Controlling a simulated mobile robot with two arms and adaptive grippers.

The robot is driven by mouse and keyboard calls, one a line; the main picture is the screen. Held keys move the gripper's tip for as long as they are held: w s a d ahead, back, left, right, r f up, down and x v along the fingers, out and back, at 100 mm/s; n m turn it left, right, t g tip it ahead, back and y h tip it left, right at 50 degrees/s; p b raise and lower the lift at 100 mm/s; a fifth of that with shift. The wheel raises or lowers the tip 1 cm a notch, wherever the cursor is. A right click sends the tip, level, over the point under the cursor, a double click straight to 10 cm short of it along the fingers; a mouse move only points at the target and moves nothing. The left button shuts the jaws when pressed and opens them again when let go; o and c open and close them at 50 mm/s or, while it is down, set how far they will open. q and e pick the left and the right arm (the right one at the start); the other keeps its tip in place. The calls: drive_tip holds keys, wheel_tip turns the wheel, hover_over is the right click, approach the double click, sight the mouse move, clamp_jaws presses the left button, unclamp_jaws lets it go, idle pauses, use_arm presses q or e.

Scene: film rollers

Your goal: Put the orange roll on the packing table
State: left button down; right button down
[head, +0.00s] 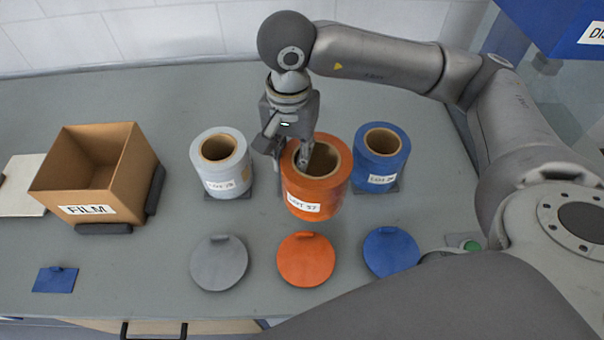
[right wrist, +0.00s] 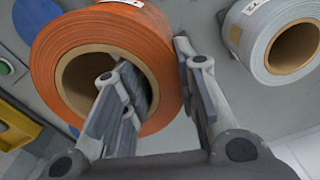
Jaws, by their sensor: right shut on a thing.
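The orange roll (head: 318,192) stands about upright between the grey roll and the blue roll, with a white label on its front and a brown core. My right gripper (head: 289,153) is shut on its wall, one finger inside the core and the other outside on the left. The right wrist view shows the orange roll (right wrist: 105,28) with the gripper (right wrist: 148,65) across its wall. The roll looks slightly raised, but its underside is hidden. The grey table (head: 125,265) lies below; nothing marks it as the packing table. My left gripper is not in view.
The grey roll (head: 222,178) and blue roll (head: 380,170) stand close on either side on dark bases. Grey (head: 218,264), orange (head: 305,262) and blue discs (head: 390,252) lie in front. A FILM box (head: 82,197) stands at left. A blue bin (head: 560,22) shows upper right.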

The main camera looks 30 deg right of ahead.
drive_tip(key=w+a+r+m+b, duration=0.3)
drive_tip(key=w+r+m+b, duration=0.15)
drive_tip(key=m, duration=1.45)
drive_tip(key=w+d+f+p, duration=0.1)
drive_tip(key=w+d+f, duration=0.2)
drive_tip(key=d+f, duration=0.3)
drive_tip(key=w+d+f+p, duration=0.2)
drive_tip(key=w+d+f, duration=0.1)
drive_tip(key=d+f, duration=0.3)
drive_tip(key=shift+w+d+f, duration=0.25)
drive_tip(key=shift+w+f, duration=0.05)
drive_tip(key=shift+f, duration=0.35)
